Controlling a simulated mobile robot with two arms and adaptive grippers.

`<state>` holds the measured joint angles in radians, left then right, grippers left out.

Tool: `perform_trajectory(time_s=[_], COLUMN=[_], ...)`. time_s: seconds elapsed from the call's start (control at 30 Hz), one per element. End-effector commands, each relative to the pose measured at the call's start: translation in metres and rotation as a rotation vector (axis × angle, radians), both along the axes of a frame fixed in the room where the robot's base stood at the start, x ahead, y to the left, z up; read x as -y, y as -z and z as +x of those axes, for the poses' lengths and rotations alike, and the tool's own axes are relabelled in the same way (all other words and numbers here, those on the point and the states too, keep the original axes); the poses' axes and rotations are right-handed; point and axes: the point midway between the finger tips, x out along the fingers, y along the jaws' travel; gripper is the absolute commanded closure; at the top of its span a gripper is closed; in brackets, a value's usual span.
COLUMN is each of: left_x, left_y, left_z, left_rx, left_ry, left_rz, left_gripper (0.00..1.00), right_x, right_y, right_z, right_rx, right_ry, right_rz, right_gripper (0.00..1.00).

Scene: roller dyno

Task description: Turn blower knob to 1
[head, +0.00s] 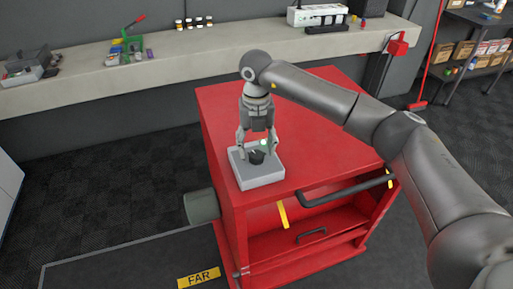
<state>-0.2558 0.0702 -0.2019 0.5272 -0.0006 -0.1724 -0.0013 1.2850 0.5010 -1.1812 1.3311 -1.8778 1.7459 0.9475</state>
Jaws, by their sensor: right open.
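The blower knob (256,157) is a small black dial on top of a light grey control box (262,178). The box sits on the top of a red cabinet (325,125), near its left front corner. My right gripper (257,146) points down over the box, with its open fingers on either side of the knob. Whether the fingers touch the knob cannot be told. A small green spot shows beside the knob, between the fingers. The knob's markings and its setting are too small to read. My left gripper is not in view.
A black handle (345,190) crosses the cabinet's front, above an open red shelf. A grey cylinder (202,206) sticks out at the cabinet's left. A long bench (190,62) with tools and bottles runs along the wall. The dark floor at left is clear.

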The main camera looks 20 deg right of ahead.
Motion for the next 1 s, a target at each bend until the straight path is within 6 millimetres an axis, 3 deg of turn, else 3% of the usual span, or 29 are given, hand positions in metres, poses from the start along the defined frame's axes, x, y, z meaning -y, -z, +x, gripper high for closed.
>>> perform_trajectory(time_s=[0.2,0.4,0.6,1.0], left_x=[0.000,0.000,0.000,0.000], left_y=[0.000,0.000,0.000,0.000], left_z=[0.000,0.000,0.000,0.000], left_rx=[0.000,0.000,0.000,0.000], left_ry=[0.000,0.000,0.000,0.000], left_rz=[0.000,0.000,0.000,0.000], left_gripper=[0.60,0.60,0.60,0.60], right_x=[0.000,0.000,0.000,0.000], right_y=[-0.050,-0.081,-0.091,-0.091], right_z=[0.001,0.001,0.000,0.000], right_rx=[0.005,0.003,0.001,0.001], right_ry=[-0.001,-0.001,-0.001,-0.001], right_rz=[0.002,0.000,0.001,0.001], right_gripper=[0.42,0.42,0.42,0.42])
